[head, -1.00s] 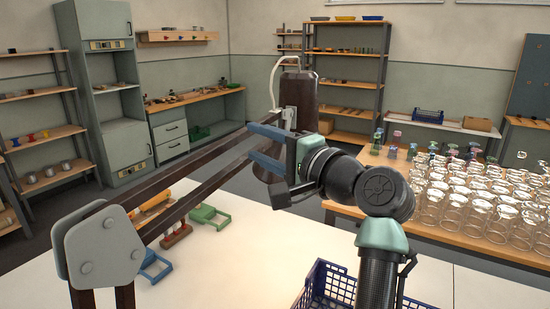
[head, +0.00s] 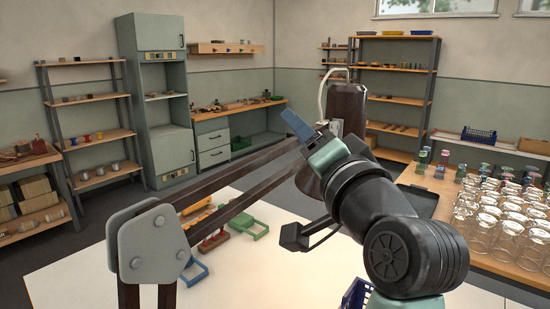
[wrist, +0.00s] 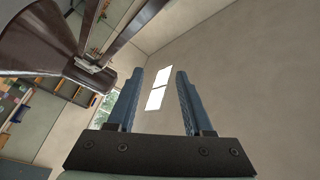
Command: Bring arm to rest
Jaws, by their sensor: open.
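My gripper (wrist: 159,74) shows in the wrist view with its two blue fingers apart and nothing between them. Past the fingers is bare wall with a bright window patch. In the head view my gripper (head: 289,112) is raised above the white table (head: 90,270), its blue finger pointing up and left. The second finger is hard to make out there. My black and green arm bends up from the lower right. The dark lamp (head: 347,105) stands close behind my gripper in this view; whether they touch cannot be told.
Lamp arms (head: 235,190) cross the view near my gripper. On the table lie a green frame (head: 250,228) and a blue frame (head: 195,268). A blue basket (head: 356,296) is partly hidden by my arm. Many glasses (head: 495,225) crowd the right table. Air at upper left is free.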

